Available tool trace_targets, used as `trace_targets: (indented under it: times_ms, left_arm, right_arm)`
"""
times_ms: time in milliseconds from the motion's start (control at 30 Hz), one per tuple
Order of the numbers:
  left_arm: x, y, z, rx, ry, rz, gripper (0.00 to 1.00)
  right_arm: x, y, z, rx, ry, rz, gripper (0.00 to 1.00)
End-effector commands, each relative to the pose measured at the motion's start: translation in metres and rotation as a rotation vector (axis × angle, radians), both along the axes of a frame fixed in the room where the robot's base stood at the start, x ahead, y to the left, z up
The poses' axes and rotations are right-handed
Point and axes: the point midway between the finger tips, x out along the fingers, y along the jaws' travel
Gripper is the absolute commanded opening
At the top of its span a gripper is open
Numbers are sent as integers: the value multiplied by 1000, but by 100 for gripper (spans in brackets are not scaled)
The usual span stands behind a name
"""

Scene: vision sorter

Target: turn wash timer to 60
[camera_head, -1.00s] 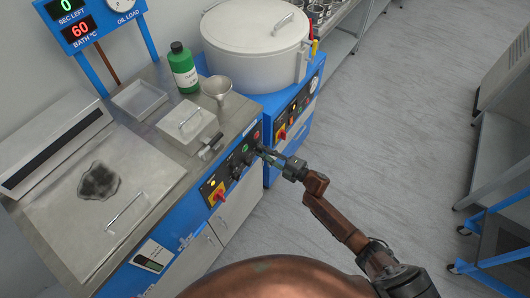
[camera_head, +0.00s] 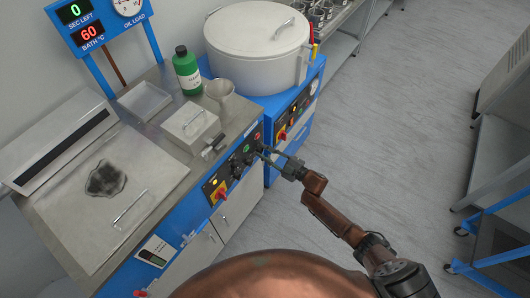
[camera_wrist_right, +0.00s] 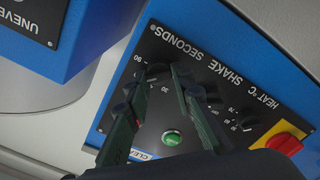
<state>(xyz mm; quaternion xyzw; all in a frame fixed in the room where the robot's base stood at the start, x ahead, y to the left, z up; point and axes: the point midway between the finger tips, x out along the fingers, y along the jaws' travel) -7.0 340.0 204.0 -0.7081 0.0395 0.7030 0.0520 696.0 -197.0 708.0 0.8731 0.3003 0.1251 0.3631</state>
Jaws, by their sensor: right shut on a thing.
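The control panel (camera_head: 231,166) is on the front of the blue bench, and my right gripper (camera_head: 262,151) is at its right end. In the right wrist view the panel appears upside down, labelled HEAT °C, SHAKE and SECONDS. My right gripper (camera_wrist_right: 155,78) is shut on the dark SECONDS knob (camera_wrist_right: 158,71), one finger on each side. Numbers including 90 and 30 surround the knob. Its pointer is too unclear to read. The seconds display (camera_head: 75,14) shows 0. My left gripper is not in view.
A green button (camera_wrist_right: 172,138) is close by the fingers, and a red and yellow switch (camera_wrist_right: 285,143) is at the panel's far end. A large white drum (camera_head: 257,50) stands behind on a blue cabinet.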

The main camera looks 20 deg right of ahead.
Motion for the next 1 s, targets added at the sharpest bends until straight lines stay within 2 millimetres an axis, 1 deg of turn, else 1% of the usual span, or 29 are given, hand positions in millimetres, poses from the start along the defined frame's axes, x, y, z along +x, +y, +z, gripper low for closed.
trace_targets:
  times_ms: [33,367,400,633,867,1000]
  left_arm:
    - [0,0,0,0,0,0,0]
    - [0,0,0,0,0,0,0]
    - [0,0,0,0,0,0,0]
    - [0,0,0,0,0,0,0]
    - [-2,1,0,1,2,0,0]
    - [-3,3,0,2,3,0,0]
  right_arm:
    - [1,-3,0,1,2,-4,0]
    - [1,-3,-1,1,4,-5,0]
    - [1,-3,-1,1,4,-5,24]
    - [1,-1,0,1,3,-1,40]
    - [0,0,0,2,2,-1,40]
    - [-5,-5,-1,1,2,-1,40]
